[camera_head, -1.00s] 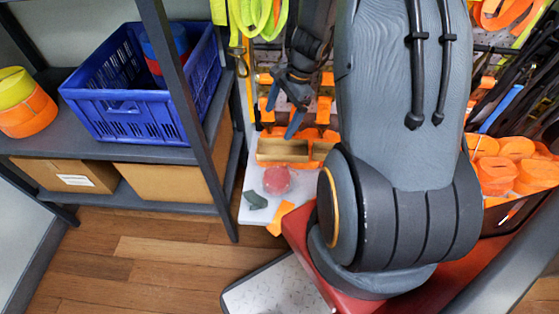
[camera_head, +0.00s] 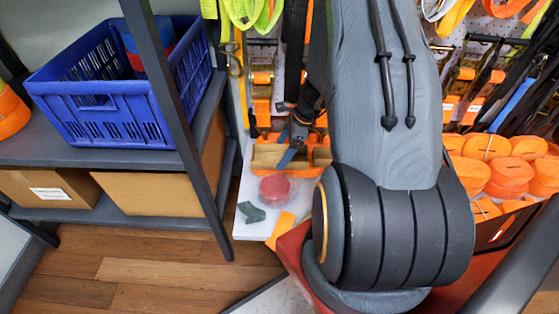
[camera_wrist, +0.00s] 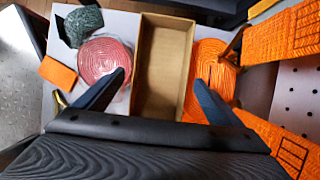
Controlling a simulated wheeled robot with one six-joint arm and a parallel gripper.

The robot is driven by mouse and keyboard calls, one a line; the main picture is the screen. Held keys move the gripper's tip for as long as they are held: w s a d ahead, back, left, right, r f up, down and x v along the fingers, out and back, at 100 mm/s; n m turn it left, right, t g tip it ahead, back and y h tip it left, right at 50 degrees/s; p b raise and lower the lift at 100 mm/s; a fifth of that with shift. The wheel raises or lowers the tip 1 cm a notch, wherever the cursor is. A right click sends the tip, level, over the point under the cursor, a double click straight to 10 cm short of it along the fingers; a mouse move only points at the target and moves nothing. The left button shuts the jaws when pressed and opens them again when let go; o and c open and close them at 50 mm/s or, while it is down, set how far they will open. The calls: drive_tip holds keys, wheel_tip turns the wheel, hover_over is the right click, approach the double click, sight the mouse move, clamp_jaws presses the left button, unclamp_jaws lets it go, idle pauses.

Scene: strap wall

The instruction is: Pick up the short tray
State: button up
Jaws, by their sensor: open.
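The short tray is an open brown box (camera_head: 264,158) on a white board, just beyond a pink-red coiled strap. In the wrist view the tray (camera_wrist: 166,62) is long and empty, between the red coil (camera_wrist: 104,60) on its left and an orange coil (camera_wrist: 212,72) on its right. My gripper (camera_wrist: 160,78) is open and empty. Its two dark blue fingers lie on either side of the tray in the picture; I cannot tell the height gap. In the head view my gripper (camera_head: 292,142) is partly hidden behind my arm, with a finger in front of the tray.
A dark green piece (camera_wrist: 82,26) and an orange block (camera_wrist: 58,74) lie left of the red coil. Orange straps (camera_wrist: 278,35) crowd the right side. A blue crate (camera_head: 100,115) stands on the grey shelf. Orange rolls fill a bin (camera_head: 505,230) at right.

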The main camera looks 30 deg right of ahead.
drive_tip(key=shift+x, duration=1.15)
